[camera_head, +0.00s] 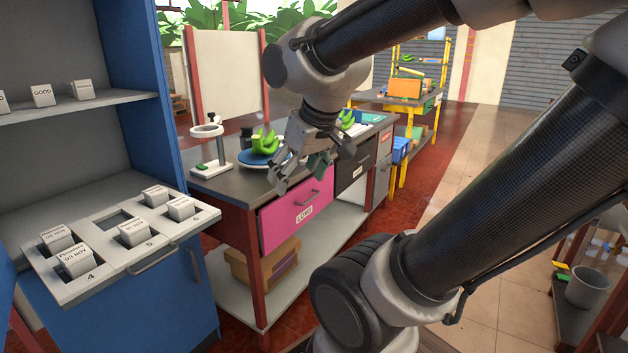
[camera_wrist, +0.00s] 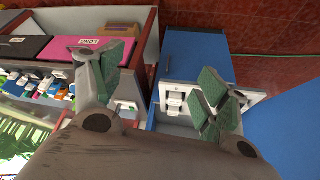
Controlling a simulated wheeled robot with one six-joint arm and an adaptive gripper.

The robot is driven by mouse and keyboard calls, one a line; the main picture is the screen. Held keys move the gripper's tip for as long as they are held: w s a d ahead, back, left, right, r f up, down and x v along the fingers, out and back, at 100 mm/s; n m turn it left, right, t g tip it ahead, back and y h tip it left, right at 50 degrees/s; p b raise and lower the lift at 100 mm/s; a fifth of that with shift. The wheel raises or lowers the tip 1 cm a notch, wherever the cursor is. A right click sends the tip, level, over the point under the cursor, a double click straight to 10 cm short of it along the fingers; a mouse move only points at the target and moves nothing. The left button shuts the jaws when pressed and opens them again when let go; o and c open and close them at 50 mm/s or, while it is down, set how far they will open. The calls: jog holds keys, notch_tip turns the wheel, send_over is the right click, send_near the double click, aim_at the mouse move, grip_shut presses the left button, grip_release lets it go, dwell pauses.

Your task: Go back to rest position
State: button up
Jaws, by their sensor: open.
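My gripper (camera_head: 301,172) is at the middle of the head view, in front of the workbench and above its pink drawer front. Its fingers are spread and hold nothing. In the wrist view my gripper (camera_wrist: 165,88) shows its two green-padded fingers wide apart with nothing between them. My arm reaches in from the upper right of the head view.
A blue cabinet (camera_head: 138,60) stands at left with a pulled-out tray (camera_head: 190,229) holding several white blocks. The workbench (camera_head: 222,188) carries a stand (camera_head: 207,145), a blue dish (camera_head: 255,159) and green fruit (camera_head: 264,141). A grey bucket (camera_head: 587,287) is at right. Tiled floor (camera_head: 485,150) is open.

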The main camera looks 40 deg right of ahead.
jog(key=shift+g, duration=0.6)
jog(key=s, duration=0.5)
jog(key=shift+s+a+r, duration=0.1)
jog(key=shift+s+r, duration=0.1)
jog(key=shift+s, duration=0.05)
